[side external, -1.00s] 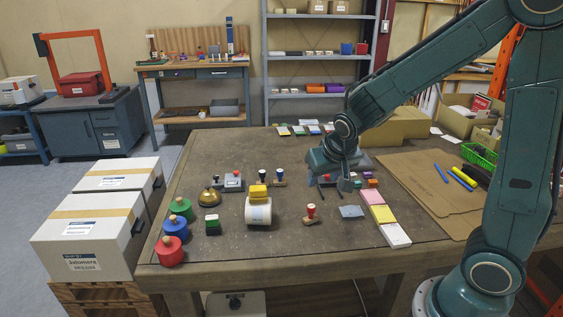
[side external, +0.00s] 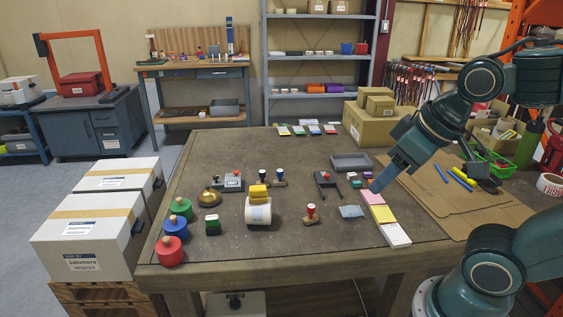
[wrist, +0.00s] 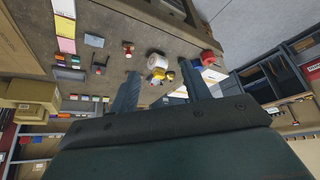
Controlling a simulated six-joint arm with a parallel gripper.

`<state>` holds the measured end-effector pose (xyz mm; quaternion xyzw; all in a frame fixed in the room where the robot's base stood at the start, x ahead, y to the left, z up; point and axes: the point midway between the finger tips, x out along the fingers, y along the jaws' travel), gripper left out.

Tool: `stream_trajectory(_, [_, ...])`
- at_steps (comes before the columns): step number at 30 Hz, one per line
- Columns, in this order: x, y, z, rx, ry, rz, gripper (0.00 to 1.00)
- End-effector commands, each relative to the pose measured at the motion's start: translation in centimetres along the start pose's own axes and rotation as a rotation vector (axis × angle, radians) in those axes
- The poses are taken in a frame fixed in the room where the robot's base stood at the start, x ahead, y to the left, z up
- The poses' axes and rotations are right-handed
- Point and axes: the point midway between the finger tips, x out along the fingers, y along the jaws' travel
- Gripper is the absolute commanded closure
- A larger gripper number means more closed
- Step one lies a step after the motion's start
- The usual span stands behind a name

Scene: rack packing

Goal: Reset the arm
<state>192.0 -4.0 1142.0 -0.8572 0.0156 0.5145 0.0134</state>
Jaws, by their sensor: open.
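My gripper (side external: 376,188) is in the side view at the right of the table, above the pink and yellow pads. In the wrist view my gripper (wrist: 160,88) shows two fingers spread apart with nothing held between them. The arm is bent back to the right, with its elbow high. The table (side external: 290,240) lies below and left of the gripper.
Stamps, including a red one (side external: 311,214), a white roll (side external: 258,211), a bell (side external: 209,196) and red, blue and green round items stand on the table. A grey tray (side external: 351,161) and cardboard boxes (side external: 375,125) are behind. Cardboard sheets (side external: 430,190) lie at right.

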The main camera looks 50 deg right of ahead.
Motion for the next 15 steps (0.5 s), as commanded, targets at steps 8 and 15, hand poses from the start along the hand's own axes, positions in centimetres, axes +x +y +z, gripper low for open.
stream_trajectory(8, [-0.82,-0.36,1.16,-0.042,0.001,-0.014,0.53])
stream_trajectory(15, [-0.81,-0.35,1.12,-0.040,0.001,-0.013,0.53])
